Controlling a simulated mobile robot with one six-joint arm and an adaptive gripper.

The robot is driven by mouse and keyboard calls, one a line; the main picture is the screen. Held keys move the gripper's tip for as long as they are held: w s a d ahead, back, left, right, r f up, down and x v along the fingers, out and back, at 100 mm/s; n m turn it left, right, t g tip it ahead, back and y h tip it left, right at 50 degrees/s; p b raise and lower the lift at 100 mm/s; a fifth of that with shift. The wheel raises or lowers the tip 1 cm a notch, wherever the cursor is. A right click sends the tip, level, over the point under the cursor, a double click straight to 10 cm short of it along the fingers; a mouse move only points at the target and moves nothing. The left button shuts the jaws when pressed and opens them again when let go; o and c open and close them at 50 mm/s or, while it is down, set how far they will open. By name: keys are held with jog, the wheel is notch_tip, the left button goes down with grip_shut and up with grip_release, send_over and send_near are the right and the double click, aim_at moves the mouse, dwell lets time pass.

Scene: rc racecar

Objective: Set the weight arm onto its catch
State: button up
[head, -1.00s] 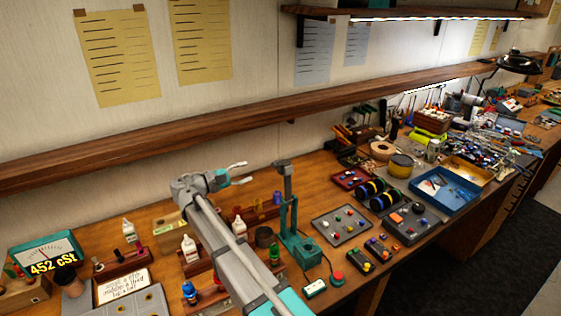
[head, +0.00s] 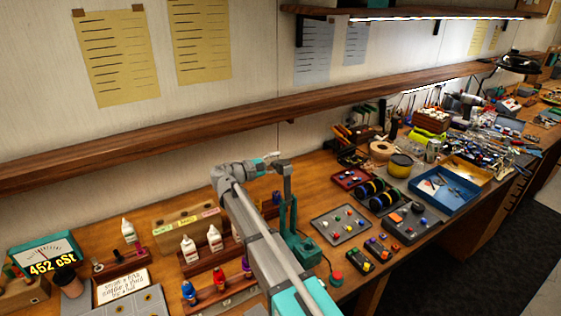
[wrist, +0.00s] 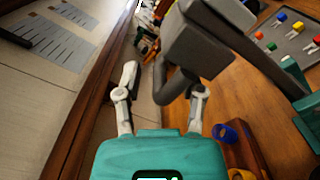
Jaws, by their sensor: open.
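The teal stand (head: 295,240) is on the bench, right of my arm. A grey block (head: 283,163) tops its upright; it looks like the weight arm's end, though I cannot be sure. In the wrist view the grey block (wrist: 205,40) is large and close, and a dark bent bar (wrist: 170,82) comes down from it. My gripper (wrist: 165,80) is open, its fingers on either side of this bar. I cannot tell whether either finger touches it. In the head view my gripper (head: 270,160) is beside the block. I cannot make out the catch.
A tray of coloured pieces (head: 341,224) is right of the stand. White bottles (head: 189,249) and racks are left of my arm. The meter (head: 45,257) reads 452 cSt. The long wooden shelf (head: 130,133) runs behind and above my gripper.

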jog(key=shift+x, duration=0.85)
jog(key=shift+c, duration=0.3)
grip_shut()
jog(key=shift+w, duration=0.1)
